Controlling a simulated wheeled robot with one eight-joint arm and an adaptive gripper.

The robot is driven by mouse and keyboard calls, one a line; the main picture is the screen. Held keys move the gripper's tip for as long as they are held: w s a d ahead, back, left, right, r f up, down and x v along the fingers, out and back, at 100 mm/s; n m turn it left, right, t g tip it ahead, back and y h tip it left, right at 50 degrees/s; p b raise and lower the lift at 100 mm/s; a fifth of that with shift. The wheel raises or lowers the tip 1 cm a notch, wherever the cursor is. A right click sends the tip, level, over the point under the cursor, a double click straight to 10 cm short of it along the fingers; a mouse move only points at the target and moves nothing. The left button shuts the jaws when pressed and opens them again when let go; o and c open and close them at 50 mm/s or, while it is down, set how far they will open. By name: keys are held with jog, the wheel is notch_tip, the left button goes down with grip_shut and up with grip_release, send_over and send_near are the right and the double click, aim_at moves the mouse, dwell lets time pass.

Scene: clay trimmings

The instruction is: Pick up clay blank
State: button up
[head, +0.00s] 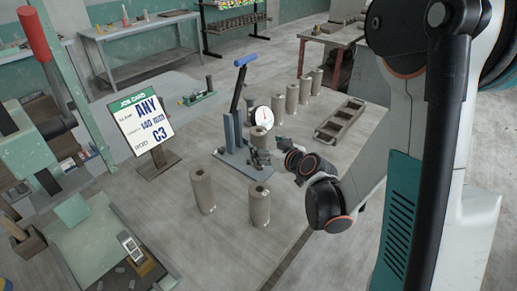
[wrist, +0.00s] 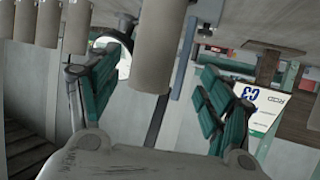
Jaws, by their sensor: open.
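Several tan-grey clay blanks, upright cylinders with a small hole on top, stand on the table. Two are at the front, one left (head: 203,190) and one right (head: 260,205). One (head: 259,140) stands beside the white dial, close to my gripper (head: 265,151). In the wrist view, which looks upside down, my gripper (wrist: 157,72) is open, with green fingers apart. A clay blank (wrist: 158,45) shows ahead between the fingers, and no grip on it is seen. I cannot tell for certain which blank in the head view this is.
A grey-blue lever press (head: 232,130) with a dial (head: 261,120) stands close by my gripper. A row of blanks (head: 292,97) runs behind it. A slotted tray (head: 340,118) lies at right. A job card (head: 145,125) reading "ANY 140 mm C3" stands at left.

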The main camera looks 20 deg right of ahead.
aim_at(259, 140)
jog(key=x, duration=0.2)
jog(key=b+x, duration=0.1)
jog(key=x, duration=0.2)
jog(key=r+b+x, duration=0.1)
jog(key=x, duration=0.1)
jog(key=shift+w+d+f, duration=0.15)
jog(key=shift+w+d, duration=0.05)
jog(key=shift+w, duration=0.25)
jog(key=c, duration=1.6)
